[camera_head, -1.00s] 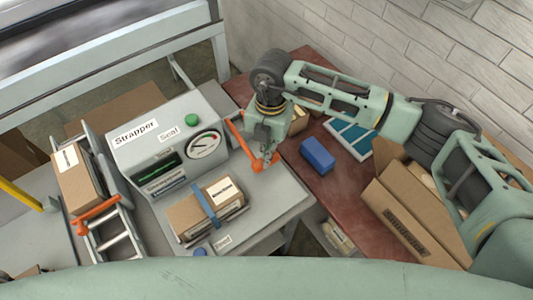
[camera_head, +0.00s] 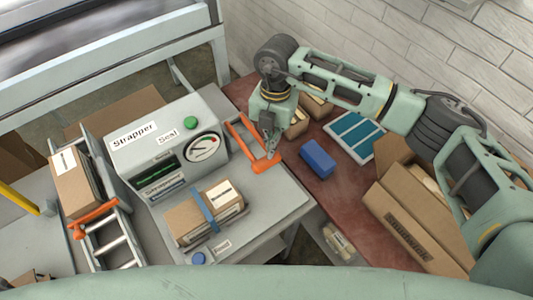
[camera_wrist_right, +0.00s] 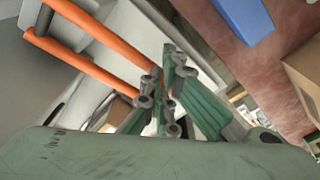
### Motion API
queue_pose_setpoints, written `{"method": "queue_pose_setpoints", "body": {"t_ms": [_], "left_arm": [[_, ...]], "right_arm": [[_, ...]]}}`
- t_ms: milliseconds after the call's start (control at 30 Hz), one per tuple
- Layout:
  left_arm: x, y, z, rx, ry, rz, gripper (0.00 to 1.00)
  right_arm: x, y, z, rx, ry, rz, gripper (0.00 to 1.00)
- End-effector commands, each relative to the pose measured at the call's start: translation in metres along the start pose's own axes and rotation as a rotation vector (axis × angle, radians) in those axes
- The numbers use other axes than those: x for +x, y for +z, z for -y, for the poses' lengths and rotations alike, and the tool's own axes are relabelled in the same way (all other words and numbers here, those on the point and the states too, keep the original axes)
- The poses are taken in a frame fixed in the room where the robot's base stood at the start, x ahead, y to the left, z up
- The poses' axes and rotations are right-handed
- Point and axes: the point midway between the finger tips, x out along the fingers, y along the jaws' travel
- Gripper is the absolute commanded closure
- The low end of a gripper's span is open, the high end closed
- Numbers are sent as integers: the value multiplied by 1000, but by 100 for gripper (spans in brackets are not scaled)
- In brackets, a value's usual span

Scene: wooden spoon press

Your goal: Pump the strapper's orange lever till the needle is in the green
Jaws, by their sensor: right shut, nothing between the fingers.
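The strapper (camera_head: 150,145) is a grey machine with a green Seal button (camera_head: 190,124) and a round gauge (camera_head: 203,148). The gauge's needle is too small for me to tell where it stands. The orange lever (camera_head: 240,139) comes off the strapper's right side and ends in an orange crossbar (camera_head: 266,165). My right gripper (camera_head: 270,152) is shut and empty, close to the lever's end. In the right wrist view the orange lever (camera_wrist_right: 98,31) runs beside the shut fingers (camera_wrist_right: 168,90); I cannot tell if they touch. My left gripper is not in view.
A strapped box (camera_head: 205,212) lies on the strapper's table. Another box (camera_head: 76,181) stands on the roller rack at left. A blue block (camera_head: 318,158), a blue-panelled tray (camera_head: 354,135) and an open carton (camera_head: 410,225) are on the red-brown bench.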

Motion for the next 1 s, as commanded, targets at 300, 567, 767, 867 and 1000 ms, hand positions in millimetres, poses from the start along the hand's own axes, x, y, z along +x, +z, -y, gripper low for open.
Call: {"method": "queue_pose_setpoints", "body": {"t_ms": [300,567,767,867,1000], "left_arm": [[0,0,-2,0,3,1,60],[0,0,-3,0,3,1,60],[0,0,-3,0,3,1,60],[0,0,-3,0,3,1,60],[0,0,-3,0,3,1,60]], "right_arm": [[-61,1,0,0,2,4,100],[-104,1,0,0,0,2,100],[-116,1,0,0,0,1,100],[-116,1,0,0,0,1,100],[-116,1,0,0,0,1,100]]}}
